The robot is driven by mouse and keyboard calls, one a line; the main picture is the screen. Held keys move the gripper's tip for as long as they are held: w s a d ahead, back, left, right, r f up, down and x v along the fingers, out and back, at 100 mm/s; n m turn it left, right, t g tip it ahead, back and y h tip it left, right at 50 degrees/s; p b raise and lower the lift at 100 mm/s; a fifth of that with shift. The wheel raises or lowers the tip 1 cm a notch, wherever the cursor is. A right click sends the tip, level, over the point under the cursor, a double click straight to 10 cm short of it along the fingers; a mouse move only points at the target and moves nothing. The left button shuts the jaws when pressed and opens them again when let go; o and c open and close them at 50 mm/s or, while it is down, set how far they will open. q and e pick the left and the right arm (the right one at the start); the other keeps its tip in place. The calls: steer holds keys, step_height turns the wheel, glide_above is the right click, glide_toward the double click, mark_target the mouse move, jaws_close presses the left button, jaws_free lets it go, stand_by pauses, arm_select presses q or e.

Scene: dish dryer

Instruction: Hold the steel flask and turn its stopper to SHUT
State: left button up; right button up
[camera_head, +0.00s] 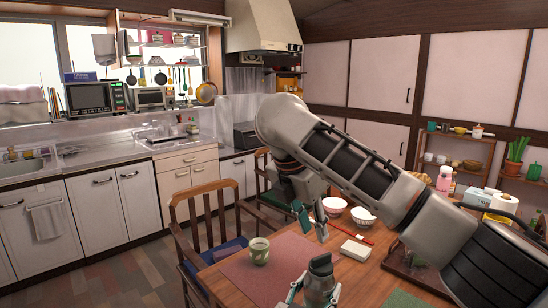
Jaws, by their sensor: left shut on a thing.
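The steel flask (319,284) stands at the bottom centre of the view, over the near part of the dining table, with a dark stopper (321,262) on top. My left gripper (316,292) is low in the view with its teal fingertips on both sides of the flask, shut on it. The flask's lower part is cut off by the frame edge. My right gripper (310,220) points down above and behind the flask. Its teal fingers look apart with nothing between them, clear of the stopper. Any SHUT mark is too small to read.
A green mug (259,251) stands on the pink placemat (240,270) left of the flask. Two bowls (334,206) (363,217), a white box (355,251) and red chopsticks (350,233) lie behind. A wooden chair (205,235) stands at the left.

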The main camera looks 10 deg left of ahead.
steer(key=w+a+r+m+t+y, duration=0.2)
steer(key=w+a+r+m+t, duration=0.3)
steer(key=w+r, duration=0.2)
steer(key=w+a+r+m+t+y, duration=0.3)
steer(key=w+a+r+m+t, duration=0.2)
steer(key=r, duration=0.5)
steer(key=shift+w+a+t, duration=0.4)
steer(key=shift+w+a, duration=0.1)
steer(key=shift+w, duration=0.85)
